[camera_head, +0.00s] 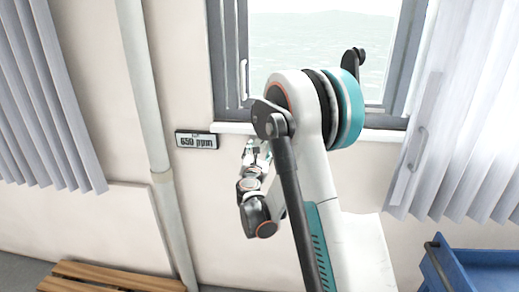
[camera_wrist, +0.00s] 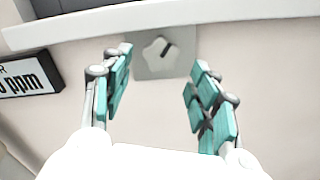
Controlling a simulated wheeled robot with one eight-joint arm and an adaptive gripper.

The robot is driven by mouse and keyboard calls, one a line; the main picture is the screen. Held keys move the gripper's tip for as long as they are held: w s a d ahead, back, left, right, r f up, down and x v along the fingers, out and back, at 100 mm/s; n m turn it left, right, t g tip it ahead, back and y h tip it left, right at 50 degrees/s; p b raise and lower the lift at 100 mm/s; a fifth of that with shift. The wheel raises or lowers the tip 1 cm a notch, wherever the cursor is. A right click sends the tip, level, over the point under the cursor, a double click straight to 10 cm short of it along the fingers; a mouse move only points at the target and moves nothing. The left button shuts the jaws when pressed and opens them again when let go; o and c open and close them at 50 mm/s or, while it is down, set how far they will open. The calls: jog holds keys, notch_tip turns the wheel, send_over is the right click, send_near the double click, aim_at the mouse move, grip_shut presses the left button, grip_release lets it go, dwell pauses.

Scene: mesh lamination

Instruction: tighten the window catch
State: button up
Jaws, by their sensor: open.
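In the wrist view a pale star-shaped knob (camera_wrist: 156,52) with a dark slanted mark sits on a grey plate (camera_wrist: 150,71) on the wall below the sill. My gripper (camera_wrist: 161,66) is open, its two teal-padded fingers on either side of the knob in the picture, nothing held between them. I cannot tell how far they are from it. In the head view my gripper (camera_head: 257,150) is close to the wall under the window, and the knob is hidden there. The window (camera_head: 320,45) has a pale upright handle (camera_head: 244,78) on its left frame.
A display reading 650 ppm (camera_head: 196,140) hangs left of my gripper and shows in the wrist view (camera_wrist: 28,77). The sill (camera_head: 232,128) juts above. A pipe (camera_head: 150,120), wooden bench (camera_head: 110,277), blue cart (camera_head: 470,268) and blinds (camera_head: 45,100) stand around.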

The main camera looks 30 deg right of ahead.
jog(key=v, duration=0.8)
jog(key=shift+a, duration=0.15)
